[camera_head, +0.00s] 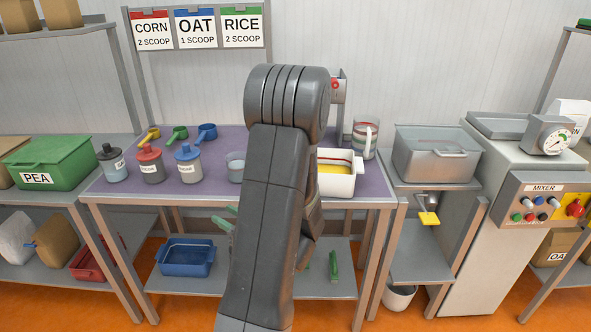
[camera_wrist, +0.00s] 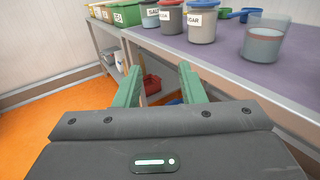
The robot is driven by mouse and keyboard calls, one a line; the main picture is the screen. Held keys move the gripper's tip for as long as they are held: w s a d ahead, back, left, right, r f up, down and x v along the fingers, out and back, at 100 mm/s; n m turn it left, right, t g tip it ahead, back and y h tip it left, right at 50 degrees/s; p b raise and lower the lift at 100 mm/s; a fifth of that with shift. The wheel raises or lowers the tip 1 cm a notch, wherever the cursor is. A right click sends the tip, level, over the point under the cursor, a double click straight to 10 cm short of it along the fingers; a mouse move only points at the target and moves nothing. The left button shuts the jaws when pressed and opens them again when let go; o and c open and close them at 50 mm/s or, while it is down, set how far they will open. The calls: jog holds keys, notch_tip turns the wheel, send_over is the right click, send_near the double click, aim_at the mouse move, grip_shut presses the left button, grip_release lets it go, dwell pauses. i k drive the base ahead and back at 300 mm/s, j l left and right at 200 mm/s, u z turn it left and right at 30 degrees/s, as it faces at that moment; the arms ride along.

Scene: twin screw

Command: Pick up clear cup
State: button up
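A small clear cup (camera_head: 235,162) stands upright on the purple table top (camera_head: 215,143), right of the blue-lidded jar. My arm hides its right side in the head view. In the wrist view the clear cup (camera_wrist: 262,44) is at the upper right, above and to the right of my gripper (camera_wrist: 159,84). The two green fingers are spread apart with nothing between them. They point toward the space below the table's edge, apart from the cup. In the head view my arm mostly hides the gripper, and only bits of green show.
Lidded jars (camera_head: 150,165) stand left of the cup, with coloured scoops (camera_head: 178,134) behind. A white container (camera_head: 345,185) with yellow inside and a clear handled jug (camera_head: 365,140) stand to the right. A blue bin (camera_head: 186,257) is on the lower shelf.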

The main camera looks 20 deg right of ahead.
aim_at(235, 161)
jog(key=i+j+z, duration=0.15)
jog(key=z, duration=0.3)
jog(key=i+j+z, duration=0.15)
jog(key=j+z, duration=0.55)
jog(key=z, duration=0.15)
jog(key=i+j, duration=0.1)
jog(key=j, duration=0.75)
jog(key=i, duration=0.05)
